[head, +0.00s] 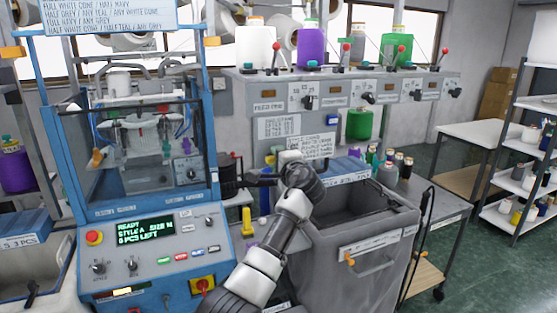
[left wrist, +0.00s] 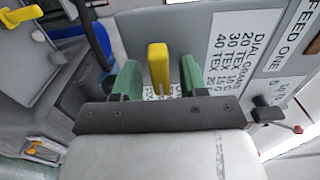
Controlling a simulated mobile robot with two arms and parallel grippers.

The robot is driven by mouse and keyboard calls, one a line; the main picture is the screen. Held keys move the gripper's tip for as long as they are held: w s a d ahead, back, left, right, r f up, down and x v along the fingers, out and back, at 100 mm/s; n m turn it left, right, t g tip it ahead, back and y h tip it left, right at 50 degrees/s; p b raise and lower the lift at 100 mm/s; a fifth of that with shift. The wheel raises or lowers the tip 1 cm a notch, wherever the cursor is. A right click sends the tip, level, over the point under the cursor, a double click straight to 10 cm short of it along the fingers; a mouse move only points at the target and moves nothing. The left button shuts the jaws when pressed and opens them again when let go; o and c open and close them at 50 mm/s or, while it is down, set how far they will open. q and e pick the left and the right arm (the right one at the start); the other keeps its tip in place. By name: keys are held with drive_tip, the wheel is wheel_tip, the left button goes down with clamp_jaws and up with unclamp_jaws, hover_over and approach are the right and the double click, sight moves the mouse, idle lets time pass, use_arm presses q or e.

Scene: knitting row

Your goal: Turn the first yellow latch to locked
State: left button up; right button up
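The yellow latch (left wrist: 158,68) stands upright between the two green fingers of my left gripper (left wrist: 159,80) in the left wrist view. The fingers are apart, one on each side, with a narrow gap showing between each finger and the latch. In the head view my left arm reaches up from the bottom middle to the front of the grey feed cabinet (head: 245,95). The hand hides its own fingertips and the latch there. A sign with "FEED ONE" and a dial list (left wrist: 258,45) is right of the latch. My right gripper is in neither view.
The blue machine (head: 60,180) with a lit green screen (head: 145,229) stands left of my arm. A grey bin (head: 365,235) stands close on its right. In the left wrist view, another yellow part (left wrist: 20,15) is at the upper left and a black knob (left wrist: 265,110) at right.

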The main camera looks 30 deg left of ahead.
use_arm(q)
drive_tip(key=b+v, duration=0.4)
drive_tip(key=v, duration=0.6)
drive_tip(key=shift+s+d+b, duration=0.25)
drive_tip(key=shift+s+b, duration=0.1)
drive_tip(key=shift+b, duration=0.05)
